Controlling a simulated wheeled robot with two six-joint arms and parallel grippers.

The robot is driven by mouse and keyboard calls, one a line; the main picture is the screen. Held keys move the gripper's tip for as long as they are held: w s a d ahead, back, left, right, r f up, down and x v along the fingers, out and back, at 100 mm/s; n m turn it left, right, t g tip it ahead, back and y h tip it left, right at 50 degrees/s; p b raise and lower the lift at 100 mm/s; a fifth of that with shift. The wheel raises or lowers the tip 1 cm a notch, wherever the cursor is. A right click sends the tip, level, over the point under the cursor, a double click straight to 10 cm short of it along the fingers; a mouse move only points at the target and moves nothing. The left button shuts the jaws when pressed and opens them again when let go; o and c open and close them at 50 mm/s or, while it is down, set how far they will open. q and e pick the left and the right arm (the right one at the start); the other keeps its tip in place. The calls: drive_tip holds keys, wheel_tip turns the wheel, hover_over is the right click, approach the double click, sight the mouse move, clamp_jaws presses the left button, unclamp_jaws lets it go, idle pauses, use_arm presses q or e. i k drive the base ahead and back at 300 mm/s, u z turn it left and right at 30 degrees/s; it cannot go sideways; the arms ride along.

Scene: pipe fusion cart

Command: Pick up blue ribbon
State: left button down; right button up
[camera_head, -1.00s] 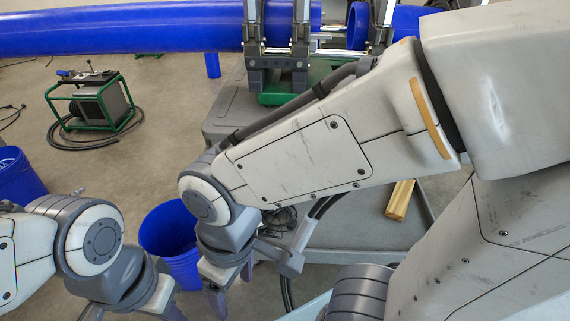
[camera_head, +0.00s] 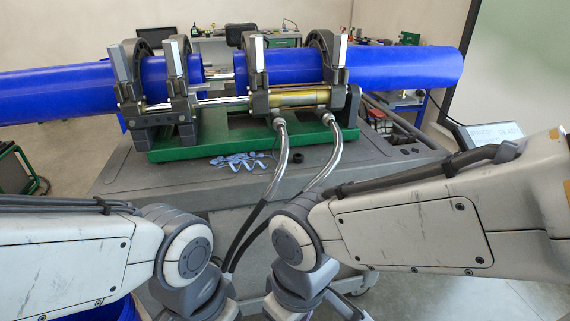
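The light blue ribbon (camera_head: 243,162) lies in loose curls on the grey cart top, just in front of the green base of the pipe machine. Part of it lies close to the hoses. My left gripper (camera_head: 197,308) is at the bottom edge, below and left of the ribbon, with its fingers cut off by the frame. My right gripper (camera_head: 305,306) is at the bottom edge, below and right of the ribbon, also cut off. Both are well apart from the ribbon. Whether they are open or shut does not show.
The pipe fusion machine (camera_head: 265,98) with its clamps holds two blue pipes (camera_head: 405,70) behind the ribbon. Two hoses (camera_head: 279,160) drop from it to the right of the ribbon. A small black ring (camera_head: 296,157) lies beside them. The cart top (camera_head: 150,175) is clear at left.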

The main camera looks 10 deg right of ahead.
sight(244, 162)
drive_tip(key=z, duration=0.3)
drive_tip(key=i, duration=1)
drive_tip(key=u, duration=0.4)
